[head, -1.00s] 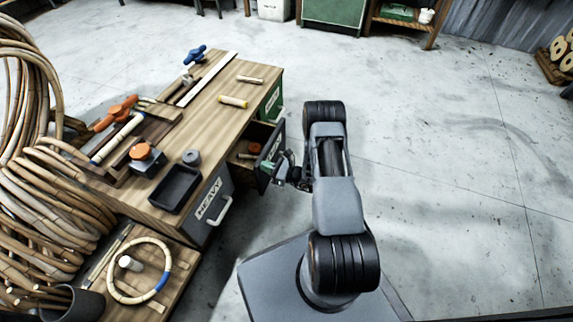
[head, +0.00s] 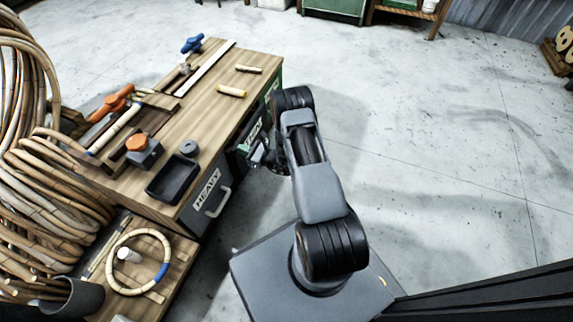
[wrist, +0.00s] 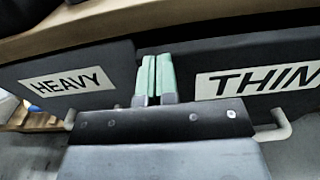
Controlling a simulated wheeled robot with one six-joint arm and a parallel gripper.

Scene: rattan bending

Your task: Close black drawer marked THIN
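The black drawer marked THIN (head: 254,131) is in the right side of the wooden bench, and its front looks flush or nearly flush with the bench. It fills the right of the wrist view (wrist: 210,65), with a grey bar handle at lower right. My gripper (head: 250,151) is at the drawer's near edge. In the wrist view my gripper (wrist: 156,58) has its green-padded fingers together with nothing visible between them. The fingertips are up against the left end of the THIN front, beside the gap to the HEAVY drawer. I cannot tell whether they touch it.
The HEAVY drawer (head: 208,190) is closed and its handle (head: 219,203) sticks out. A black tray (head: 173,179) and tools lie on the bench top (head: 205,110). Rattan coils (head: 45,190) stand at left. The floor (head: 430,140) to the right is clear.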

